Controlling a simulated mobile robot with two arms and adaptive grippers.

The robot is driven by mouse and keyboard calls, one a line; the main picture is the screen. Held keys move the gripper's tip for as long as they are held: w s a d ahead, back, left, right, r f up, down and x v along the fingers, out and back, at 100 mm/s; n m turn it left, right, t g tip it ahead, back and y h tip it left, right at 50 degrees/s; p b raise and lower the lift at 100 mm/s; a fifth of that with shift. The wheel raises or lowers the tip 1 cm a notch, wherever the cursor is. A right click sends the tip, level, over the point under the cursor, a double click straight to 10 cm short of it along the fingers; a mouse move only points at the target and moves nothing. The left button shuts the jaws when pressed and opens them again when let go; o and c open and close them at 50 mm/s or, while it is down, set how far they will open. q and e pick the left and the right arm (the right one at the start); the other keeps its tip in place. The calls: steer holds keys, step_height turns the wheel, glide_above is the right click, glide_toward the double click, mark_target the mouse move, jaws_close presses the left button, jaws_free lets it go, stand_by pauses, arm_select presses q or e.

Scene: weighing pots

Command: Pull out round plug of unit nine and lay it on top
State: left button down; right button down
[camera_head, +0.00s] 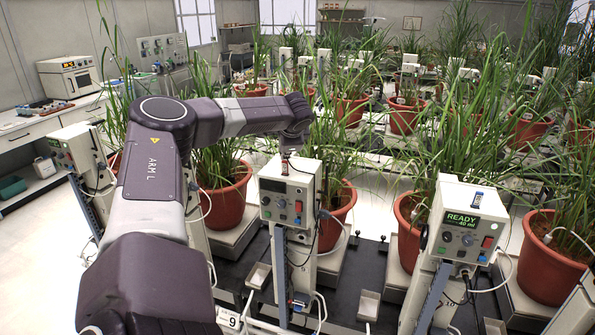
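Unit nine (288,194) is a pale box on a post, with a dark display, knobs and a red switch on its front; a 9 shows below it. Cables hang at its front and right side; which end is the round plug is too small to tell. A small dark and reddish item (284,165) stands on its top. My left arm reaches over from the left, and its wrist end with the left gripper (292,148) is just above and behind the top of the box. The fingers are too small and partly hidden to read. My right gripper is not in view.
Another unit (462,222) at right shows READY 40 ml, with a small item on top. Potted plants (335,215) with long leaves stand close around the units. Loose cables and small metal trays (258,275) lie low in front. A side bench (50,120) runs at left.

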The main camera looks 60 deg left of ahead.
arm_select(q)
steer(key=shift+s+a, duration=0.1)
steer(key=shift+s, duration=0.05)
steer(key=c, duration=2.4)
jaws_free()
steer(key=o, duration=0.5)
steer(key=shift+f, duration=0.1)
steer(key=v, duration=1.2)
